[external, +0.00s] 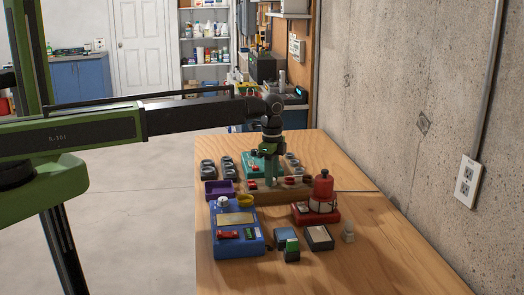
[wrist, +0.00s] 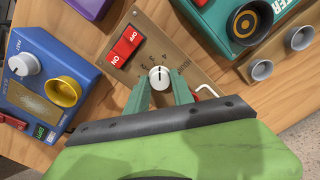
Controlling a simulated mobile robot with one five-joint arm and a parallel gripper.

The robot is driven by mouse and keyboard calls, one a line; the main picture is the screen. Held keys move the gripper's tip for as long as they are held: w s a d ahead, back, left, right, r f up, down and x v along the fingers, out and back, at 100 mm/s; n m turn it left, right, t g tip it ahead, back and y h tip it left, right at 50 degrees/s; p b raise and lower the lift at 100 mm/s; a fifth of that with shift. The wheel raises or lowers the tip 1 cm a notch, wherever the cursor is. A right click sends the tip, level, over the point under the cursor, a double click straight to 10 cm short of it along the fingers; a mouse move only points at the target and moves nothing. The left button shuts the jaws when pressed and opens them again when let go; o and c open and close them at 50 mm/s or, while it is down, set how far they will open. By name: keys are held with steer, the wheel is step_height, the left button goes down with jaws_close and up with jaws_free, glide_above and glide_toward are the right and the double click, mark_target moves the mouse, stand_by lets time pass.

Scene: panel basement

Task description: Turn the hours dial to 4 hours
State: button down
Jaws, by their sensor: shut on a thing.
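The hours dial (wrist: 158,74) is a small round white knob with a dark pointer mark. It sits on a brown panel (wrist: 186,54) with small numbers around the knob, too small to read surely, so I cannot tell which hour the mark is at. My gripper (wrist: 160,84) has its two green fingers on either side of the dial, shut on it. In the external view my gripper (external: 270,180) points down onto the brown panel (external: 253,197), and the dial is hidden there.
A red ON/OFF switch (wrist: 126,42) is on the same panel. A blue box (external: 236,244) with a knob stands in front, a purple tray (external: 218,188) to the left, a teal box (external: 249,163) behind.

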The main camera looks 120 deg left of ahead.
steer(key=shift+m, duration=1)
steer(key=c, duration=1.1)
jaws_free()
step_height(320, 180, up, 18)
steer(key=p, duration=1.7)
steer(key=shift+f, duration=0.25)
